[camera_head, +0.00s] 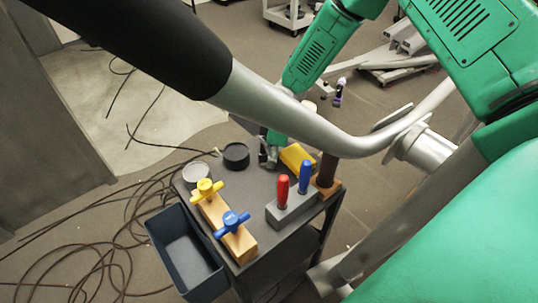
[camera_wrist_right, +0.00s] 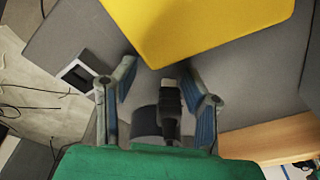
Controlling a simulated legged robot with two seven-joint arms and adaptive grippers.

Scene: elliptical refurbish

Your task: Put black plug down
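My right gripper (camera_head: 268,158) is low over the dark cart top (camera_head: 262,187), behind the yellow block. In the right wrist view its two blue-padded fingers (camera_wrist_right: 165,92) are spread apart. A small black plug (camera_wrist_right: 169,110) shows between them, with visible gaps to both pads. Whether it rests on the cart top cannot be told. In the head view I cannot make the plug out; the gripper and nearby things cover that spot. My left gripper is not in view.
A yellow block (camera_head: 297,157) lies close beside the right gripper. A black round container (camera_head: 236,156) and a white one (camera_head: 196,173) stand left. A grey holder (camera_head: 291,209) with red and blue handles and a wooden block (camera_head: 238,244) with valves stand nearer. A bin (camera_head: 187,255) hangs left.

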